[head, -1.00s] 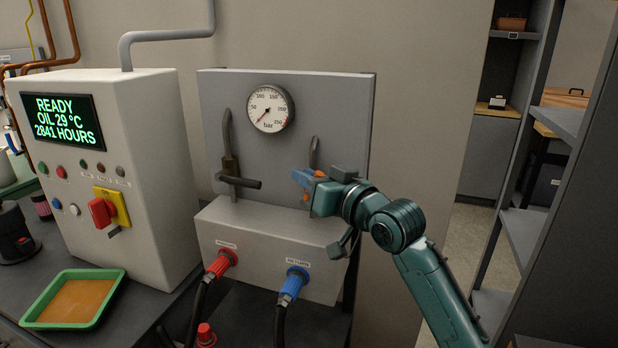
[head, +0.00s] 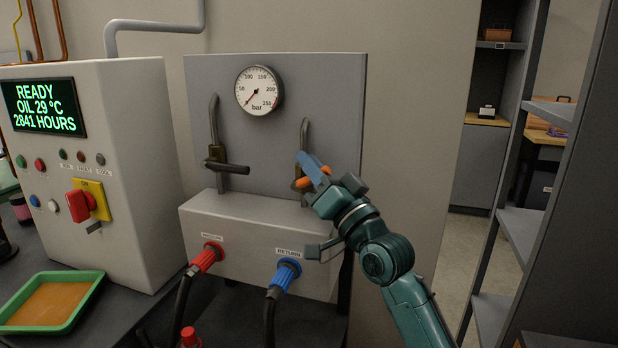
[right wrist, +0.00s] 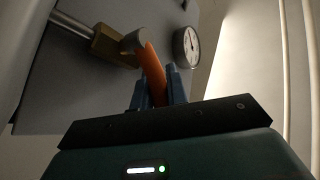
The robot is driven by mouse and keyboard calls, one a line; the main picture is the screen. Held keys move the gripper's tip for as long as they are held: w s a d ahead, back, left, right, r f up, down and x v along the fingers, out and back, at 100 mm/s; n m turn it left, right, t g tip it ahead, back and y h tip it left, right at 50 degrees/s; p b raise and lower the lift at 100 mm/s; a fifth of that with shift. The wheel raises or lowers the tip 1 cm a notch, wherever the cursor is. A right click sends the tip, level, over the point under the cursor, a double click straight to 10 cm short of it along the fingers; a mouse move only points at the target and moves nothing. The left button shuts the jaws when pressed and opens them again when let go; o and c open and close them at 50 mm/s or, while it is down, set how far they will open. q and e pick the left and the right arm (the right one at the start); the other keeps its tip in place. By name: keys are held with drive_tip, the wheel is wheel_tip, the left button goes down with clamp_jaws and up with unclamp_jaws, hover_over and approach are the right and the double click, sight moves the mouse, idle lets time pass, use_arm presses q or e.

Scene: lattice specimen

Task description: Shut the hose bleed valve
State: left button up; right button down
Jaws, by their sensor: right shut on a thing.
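The bleed valve's orange lever (right wrist: 152,72) shows in the right wrist view, standing out from a brass valve body (right wrist: 113,45) on a grey metal pipe. My right gripper (right wrist: 154,88) has its blue fingers closed on either side of the lever. In the head view my right gripper (head: 311,168) reaches up and left in front of the panel's right pipe (head: 304,135). Bits of the orange lever (head: 302,183) show around the fingers there, and the valve body is hidden behind them. My left gripper is in neither view.
A second valve with a black lever (head: 230,168) is on the left pipe. The pressure gauge (head: 259,91) reads near zero. Below are a red hose coupling (head: 207,257) and a blue return coupling (head: 285,272). A control cabinet (head: 140,200) stands left, shelving (head: 520,235) right.

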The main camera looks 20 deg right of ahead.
drive_tip(key=shift+d+f+m+t+h+b, duration=0.1)
drive_tip(key=shift+f+m+t+h+b, duration=0.15)
drive_tip(key=shift+m+t, duration=0.2)
drive_tip(key=shift+r, duration=0.1)
drive_tip(key=c, duration=1.4)
unclamp_jaws()
drive_tip(key=b+v, duration=0.2)
drive_tip(key=v, duration=0.5)
drive_tip(key=shift+s+d, duration=0.1)
drive_tip(key=shift+s, duration=0.15)
drive_tip(key=shift+c, duration=0.3)
